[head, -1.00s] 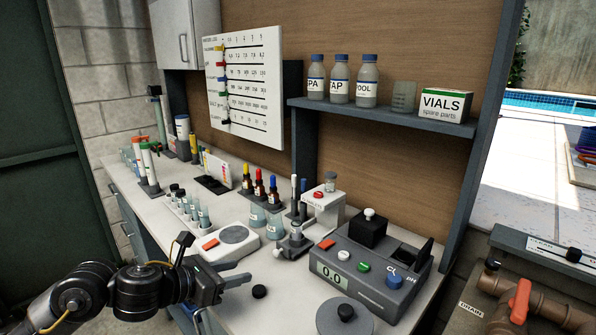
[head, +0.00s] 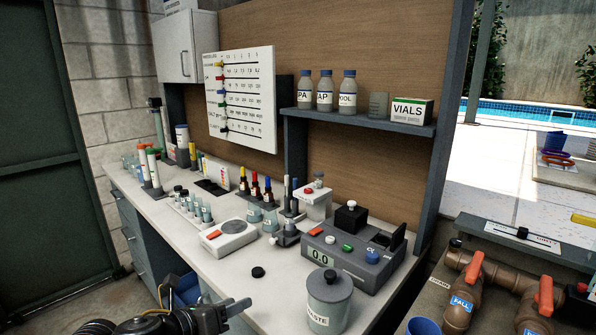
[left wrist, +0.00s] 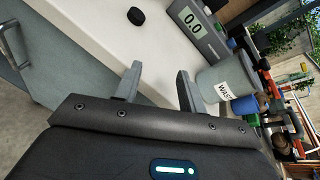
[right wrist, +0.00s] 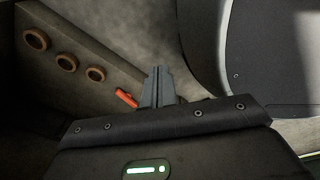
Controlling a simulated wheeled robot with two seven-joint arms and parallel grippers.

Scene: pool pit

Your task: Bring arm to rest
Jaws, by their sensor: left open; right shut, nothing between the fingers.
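My left gripper (head: 240,307) is at the bottom of the head view, low by the front edge of the white bench (head: 232,266). In the left wrist view its two fingers (left wrist: 157,88) are apart with nothing between them. My right gripper (right wrist: 157,87) shows only in the right wrist view. Its fingers are together and empty, over a grey floor area. A small black cap (head: 257,272) lies on the bench near the left gripper, apart from it; it also shows in the left wrist view (left wrist: 136,16).
A waste pot (head: 329,300) stands at the bench's front right, beside the meter (head: 352,250) reading 0.0. Vials, droppers and a scale (head: 228,240) stand farther back. Brown pipes with red handles (head: 475,268) are at the right. Open floor lies left of the bench.

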